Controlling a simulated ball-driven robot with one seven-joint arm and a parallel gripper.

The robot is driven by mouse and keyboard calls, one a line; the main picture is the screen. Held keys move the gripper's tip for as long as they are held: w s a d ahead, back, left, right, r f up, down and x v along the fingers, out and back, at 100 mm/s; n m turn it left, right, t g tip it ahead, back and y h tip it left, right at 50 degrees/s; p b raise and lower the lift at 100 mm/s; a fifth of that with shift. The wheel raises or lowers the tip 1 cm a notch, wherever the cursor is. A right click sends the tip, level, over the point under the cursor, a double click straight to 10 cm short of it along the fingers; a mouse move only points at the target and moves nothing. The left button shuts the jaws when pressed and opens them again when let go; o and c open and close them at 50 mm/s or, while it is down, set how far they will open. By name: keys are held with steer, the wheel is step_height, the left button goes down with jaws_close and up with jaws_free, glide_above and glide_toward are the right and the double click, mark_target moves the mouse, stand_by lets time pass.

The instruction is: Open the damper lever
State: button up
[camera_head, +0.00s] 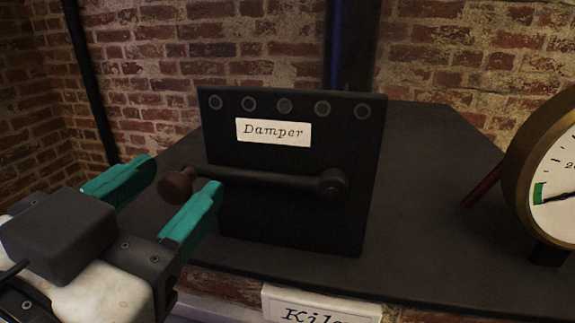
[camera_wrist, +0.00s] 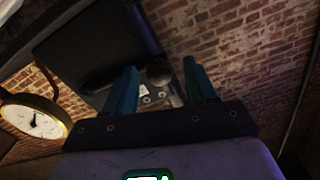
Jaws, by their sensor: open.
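The damper lever (camera_head: 265,178) is a dark bar lying roughly level across a black plate (camera_head: 290,225) with a white "Damper" label (camera_head: 273,130). Its pivot is at the right and a round brown knob (camera_head: 175,186) is at its left end. My gripper (camera_head: 172,195) is open at the left, with teal fingers on either side of the knob in the picture. In the wrist view the knob (camera_wrist: 159,75) shows between the two fingertips (camera_wrist: 160,72). I cannot tell whether either finger touches it.
A brass gauge (camera_head: 548,175) stands at the right, and it also shows in the wrist view (camera_wrist: 35,118). A white sign (camera_head: 320,304), partly cut off, is on the front edge below. A brick wall (camera_head: 450,50) and a dark pipe (camera_head: 350,45) are behind. The dark top right of the plate is mostly clear.

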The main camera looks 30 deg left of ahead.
steer(key=shift+c, duration=0.5)
jaws_close()
steer(key=shift+r, duration=0.1)
